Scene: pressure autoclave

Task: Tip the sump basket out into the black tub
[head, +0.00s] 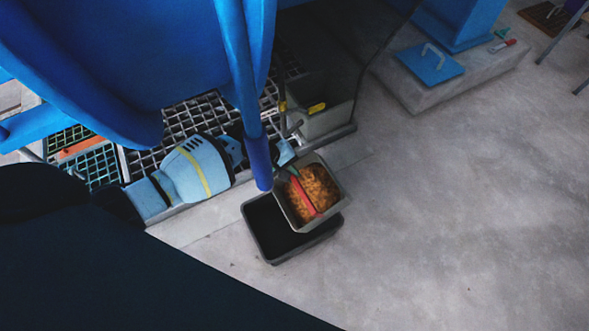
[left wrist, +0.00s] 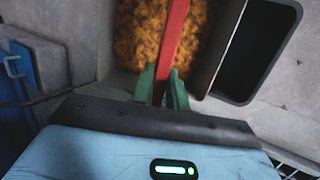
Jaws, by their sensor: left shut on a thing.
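The sump basket (head: 335,205) is a grey open box filled with orange-brown lumpy matter, with a red bar handle across its top. My left gripper (head: 293,173) is shut on the red handle; its green fingertips (left wrist: 165,88) clasp the bar in the left wrist view. The basket looks roughly upright, its contents still inside. The black tub (head: 262,226) stands on the floor, and the basket overlaps its upper right part in the head view. The tub (left wrist: 260,45) shows to the right of the basket in the left wrist view. My right gripper is not in view.
A large blue vessel part with a vertical blue bar (head: 257,160) hangs in front of my left wrist. A floor grating (head: 170,120) lies behind the arm. The concrete floor at right is clear.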

